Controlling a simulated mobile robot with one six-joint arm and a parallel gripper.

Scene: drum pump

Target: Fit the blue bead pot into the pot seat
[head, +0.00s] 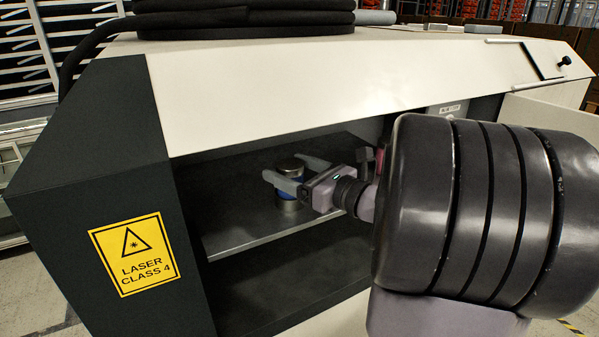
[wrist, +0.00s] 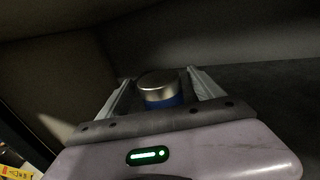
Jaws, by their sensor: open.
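The blue bead pot (head: 287,187) stands upright on the shelf inside the cabinet, a metal cylinder with a blue band. It also shows in the wrist view (wrist: 158,88) with its silver lid and blue band between the fingers. My gripper (head: 291,176) reaches into the cabinet from the right with one finger on each side of the pot. In the wrist view my gripper (wrist: 160,90) is open, with the fingers spread around the pot. I cannot tell whether either finger touches it. I cannot make out the pot seat.
The metal shelf (head: 250,234) has free room around the pot. The cabinet's sloping white top panel (head: 270,85) overhangs the opening, and a dark side wall with a yellow laser sign (head: 134,254) bounds it at left. An open white door panel (head: 555,103) is at right.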

